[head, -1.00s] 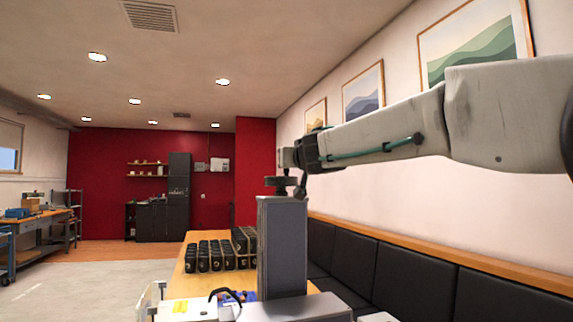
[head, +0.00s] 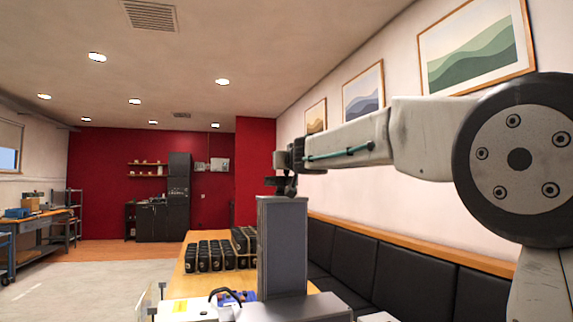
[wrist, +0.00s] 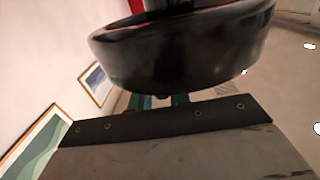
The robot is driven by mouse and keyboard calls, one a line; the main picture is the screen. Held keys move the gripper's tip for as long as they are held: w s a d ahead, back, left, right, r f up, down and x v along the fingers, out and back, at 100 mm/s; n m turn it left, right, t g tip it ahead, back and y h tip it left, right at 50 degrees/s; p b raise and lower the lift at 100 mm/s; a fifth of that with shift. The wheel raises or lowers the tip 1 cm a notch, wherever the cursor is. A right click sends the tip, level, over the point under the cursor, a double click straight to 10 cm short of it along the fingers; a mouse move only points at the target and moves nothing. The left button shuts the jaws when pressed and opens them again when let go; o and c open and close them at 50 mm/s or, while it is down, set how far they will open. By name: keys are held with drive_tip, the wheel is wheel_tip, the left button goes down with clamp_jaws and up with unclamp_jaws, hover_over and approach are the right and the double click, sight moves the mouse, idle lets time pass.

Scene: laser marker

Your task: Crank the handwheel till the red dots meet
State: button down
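The laser marker's grey column (head: 283,248) stands at the front of the table in the head view. A dark handwheel (head: 272,181) sits on its top, partly covered by my gripper. My gripper (head: 290,185) is dark and small there, at the right part of the wheel. I cannot make out its fingers or whether they touch a handle. In the wrist view a large black round part (wrist: 180,50), seemingly the wheel, fills the top, with a grey block below. The fingers are not clear there either. No red dots show in either view.
The wooden table (head: 175,284) carries rows of black cups or canisters (head: 215,254) behind the column. A blue item (head: 236,297) and a black curved handle lie low by the column's foot. A black padded bench (head: 400,271) runs along the right wall.

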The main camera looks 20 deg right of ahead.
drive_tip(key=shift+w+n+y, duration=0.1)
drive_tip(key=shift+n+y, duration=0.3)
drive_tip(key=shift+y, duration=0.3)
